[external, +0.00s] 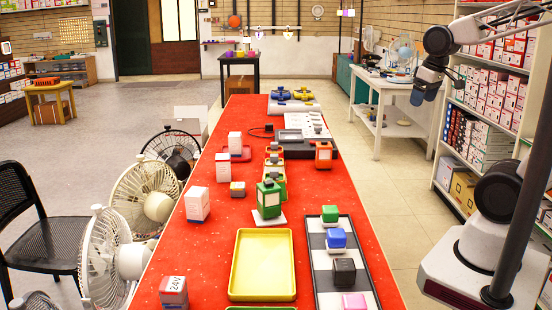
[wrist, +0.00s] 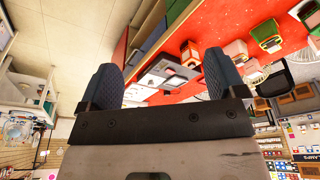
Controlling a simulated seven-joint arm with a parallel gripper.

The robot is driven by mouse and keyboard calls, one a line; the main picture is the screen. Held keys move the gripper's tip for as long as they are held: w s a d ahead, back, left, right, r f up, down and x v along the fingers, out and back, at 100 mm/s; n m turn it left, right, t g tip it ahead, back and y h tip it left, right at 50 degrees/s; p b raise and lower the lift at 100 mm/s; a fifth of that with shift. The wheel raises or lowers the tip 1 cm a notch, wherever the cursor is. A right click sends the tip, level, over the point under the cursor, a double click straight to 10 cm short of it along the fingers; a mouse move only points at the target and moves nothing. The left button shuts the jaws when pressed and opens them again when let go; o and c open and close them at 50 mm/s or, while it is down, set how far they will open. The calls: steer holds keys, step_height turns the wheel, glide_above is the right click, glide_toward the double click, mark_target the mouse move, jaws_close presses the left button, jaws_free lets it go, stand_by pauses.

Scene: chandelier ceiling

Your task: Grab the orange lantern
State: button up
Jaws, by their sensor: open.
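The orange lantern (external: 323,155) stands upright on the red table, near its right edge beyond the middle. In the wrist view an orange lantern-like object (wrist: 190,53) shows between the fingers, close to the right one, and looks to be the same one. My gripper (external: 420,96) is raised to the right of the table, well apart from the lantern. In the wrist view my gripper (wrist: 161,72) has its two dark fingers spread wide with nothing between them.
A green lantern (external: 269,198) stands mid-table, with an orange-red one (external: 273,156) behind it. A black-and-white tray (external: 316,262) with several coloured blocks and a yellow tray (external: 262,265) lie in front. A dark device (external: 298,143) sits left of the orange lantern.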

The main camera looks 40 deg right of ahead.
stand_by(0.3)
steer(key=w+a+f+m+y, duration=0.7)
steer(key=w+f+m+y, duration=0.2)
steer(key=w+m, duration=0.35)
steer(key=w+d+f+m+t, duration=0.2)
steer(key=w+f+m+t, duration=0.1)
steer(key=w+f+m, duration=0.2)
steer(key=w+d+f+m+t+y, duration=0.1)
steer(key=w+d+f+m+t, duration=0.2)
steer(key=w+m, duration=0.6)
steer(key=shift+w+d+f+t, duration=0.25)
steer(key=shift+f+t, duration=0.35)
steer(key=shift+f, duration=0.3)
steer(key=shift+x, duration=1.3)
steer(key=shift+w, duration=0.1)
